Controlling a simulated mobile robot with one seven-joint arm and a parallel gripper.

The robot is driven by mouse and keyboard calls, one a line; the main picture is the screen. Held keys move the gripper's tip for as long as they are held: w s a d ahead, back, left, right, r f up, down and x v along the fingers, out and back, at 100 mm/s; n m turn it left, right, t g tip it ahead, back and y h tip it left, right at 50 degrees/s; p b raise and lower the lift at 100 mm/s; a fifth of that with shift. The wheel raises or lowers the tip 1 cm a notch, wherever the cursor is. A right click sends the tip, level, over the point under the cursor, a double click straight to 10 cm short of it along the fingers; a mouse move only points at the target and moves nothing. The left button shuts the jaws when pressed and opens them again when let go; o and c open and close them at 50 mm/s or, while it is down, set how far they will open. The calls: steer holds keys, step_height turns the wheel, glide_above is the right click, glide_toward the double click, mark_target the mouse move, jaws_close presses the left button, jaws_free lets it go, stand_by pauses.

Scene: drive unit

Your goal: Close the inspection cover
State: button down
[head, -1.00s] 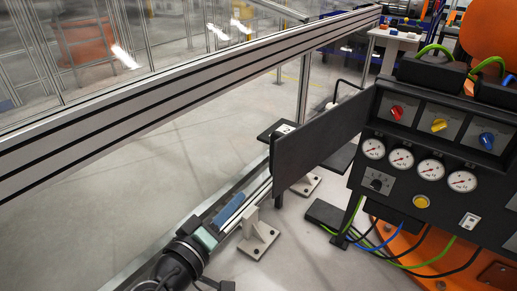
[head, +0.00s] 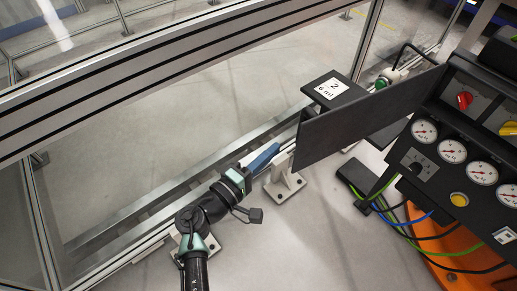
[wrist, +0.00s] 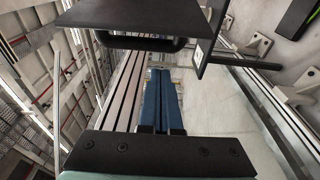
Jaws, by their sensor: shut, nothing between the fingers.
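The inspection cover appears to be the flat black panel (head: 365,118) standing swung out from the left side of the drive unit's control box (head: 455,165) in the head view. My gripper (head: 264,158), with blue fingers, is left of the panel's near edge, apart from it. In the wrist view the gripper's fingers (wrist: 158,98) lie together with nothing between them. Ahead of them is a dark panel (wrist: 130,13) with a black bar handle (wrist: 142,42) beneath it. I cannot tell for sure that it is the same panel.
A black plate with a white label (head: 334,88) sits behind the panel. Gauges and coloured knobs fill the control box, with cables below. A long aluminium rail (head: 200,70) crosses behind my arm. A bracket (head: 285,180) stands below the gripper.

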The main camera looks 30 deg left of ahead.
steer(key=shift+w+d+p, duration=0.2)
steer(key=shift+d+p, duration=0.15)
steer(key=shift+d, duration=0.65)
steer(key=shift+w+d+p, duration=0.2)
steer(key=shift+d+p, duration=0.1)
steer(key=shift+d, duration=0.7)
steer(key=shift+s+d, duration=0.1)
